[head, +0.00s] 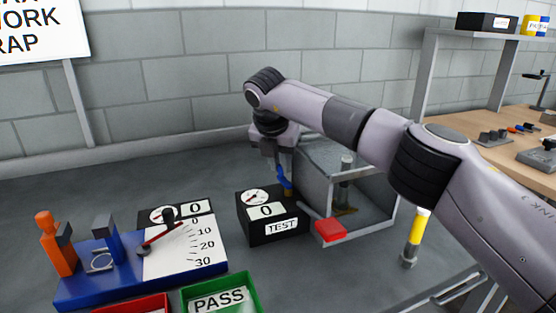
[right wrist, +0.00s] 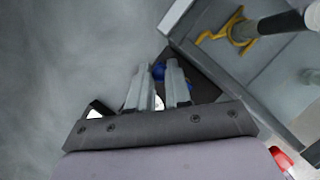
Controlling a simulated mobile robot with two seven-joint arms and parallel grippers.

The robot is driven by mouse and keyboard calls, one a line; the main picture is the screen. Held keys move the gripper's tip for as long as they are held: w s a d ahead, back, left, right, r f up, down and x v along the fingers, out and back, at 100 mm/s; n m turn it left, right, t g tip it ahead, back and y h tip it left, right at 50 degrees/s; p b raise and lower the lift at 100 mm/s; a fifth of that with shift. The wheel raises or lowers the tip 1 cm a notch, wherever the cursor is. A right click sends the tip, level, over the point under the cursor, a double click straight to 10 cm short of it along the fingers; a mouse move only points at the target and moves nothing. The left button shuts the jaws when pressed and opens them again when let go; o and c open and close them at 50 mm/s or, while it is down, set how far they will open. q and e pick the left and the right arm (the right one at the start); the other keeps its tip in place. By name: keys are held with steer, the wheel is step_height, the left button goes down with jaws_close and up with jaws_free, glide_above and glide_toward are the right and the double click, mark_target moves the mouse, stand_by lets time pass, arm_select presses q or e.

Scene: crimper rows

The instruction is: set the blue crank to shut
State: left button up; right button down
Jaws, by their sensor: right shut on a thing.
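The blue crank (head: 285,180) stands at the top back of the black TEST box (head: 249,229), beside the open-fronted grey chamber. My right gripper (head: 275,168) reaches down to it from above and is shut on it. In the right wrist view, the blue of the crank (right wrist: 158,71) shows between and beside the two fingers (right wrist: 157,84); the fingers hide most of it. The box's dial and its "0" display face the front. I cannot tell the crank's setting. My left gripper is not in view.
A blue-based gauge device (head: 85,290) stands left, with red and green PASS (head: 246,301) trays in front. The bench behind left is clear.

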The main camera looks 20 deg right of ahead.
steer(key=shift+d+m, duration=0.15)
steer(key=shift+m, duration=0.15)
stand_by(0.4)
steer(key=c, duration=1.1)
jaws_free()
steer(key=shift+w, duration=0.1)
steer(key=shift+f, duration=0.1)
